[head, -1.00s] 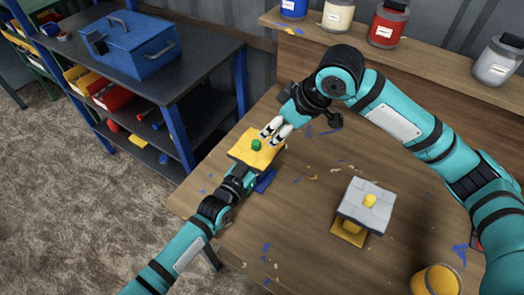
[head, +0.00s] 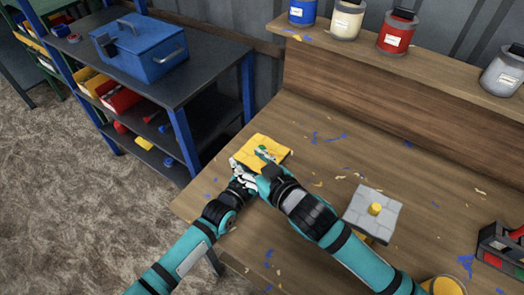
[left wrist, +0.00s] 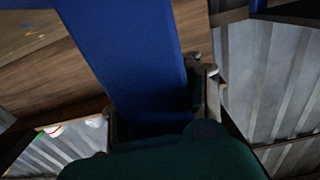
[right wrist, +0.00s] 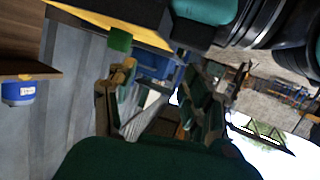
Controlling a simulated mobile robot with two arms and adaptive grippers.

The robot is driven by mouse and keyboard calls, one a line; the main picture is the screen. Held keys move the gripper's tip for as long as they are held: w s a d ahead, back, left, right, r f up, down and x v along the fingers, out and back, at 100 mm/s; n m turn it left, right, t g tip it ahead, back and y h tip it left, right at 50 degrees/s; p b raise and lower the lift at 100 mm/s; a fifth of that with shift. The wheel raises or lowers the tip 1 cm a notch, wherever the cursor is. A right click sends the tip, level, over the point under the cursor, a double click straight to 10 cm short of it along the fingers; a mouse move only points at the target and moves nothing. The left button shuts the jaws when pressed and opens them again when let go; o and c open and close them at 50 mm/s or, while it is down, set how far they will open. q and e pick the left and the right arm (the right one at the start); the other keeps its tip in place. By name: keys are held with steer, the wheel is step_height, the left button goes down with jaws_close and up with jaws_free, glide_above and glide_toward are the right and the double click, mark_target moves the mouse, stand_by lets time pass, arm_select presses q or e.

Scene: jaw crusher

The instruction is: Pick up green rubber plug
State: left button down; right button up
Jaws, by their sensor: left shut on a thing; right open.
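The green rubber plug (head: 261,149) stands on the yellow plate (head: 277,146), partly hidden by my right gripper in the head view. The plug also shows in the right wrist view (right wrist: 120,39), just beyond one fingertip. My right gripper (head: 254,163) is open over the plate's near edge, with one finger close to the plug; I cannot tell if they touch. My left gripper (head: 240,183) is mostly covered by the right hand in the head view. The left wrist view shows it shut on a blue part (left wrist: 130,60).
A grey block with a yellow peg (head: 375,209) stands on the workbench (head: 330,150), right of my right forearm. A yellow container (head: 443,285) is at the front edge. Several paint cans line the back shelf. A blue toolbox (head: 139,47) sits on the side shelf.

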steer(key=s+d+m+t+h, duration=0.4)
steer(key=s+d+m+h, duration=0.1)
steer(key=s, duration=0.3)
steer(key=x, duration=1.2)
steer(key=shift+w+d+r, duration=0.15)
steer(key=shift+d+r, duration=0.1)
steer(key=shift+f, duration=0.1)
steer(key=shift+c, duration=0.3)
steer(key=shift+d+f, duration=0.1)
steer(key=shift+f, duration=0.05)
steer(key=c, duration=0.8)
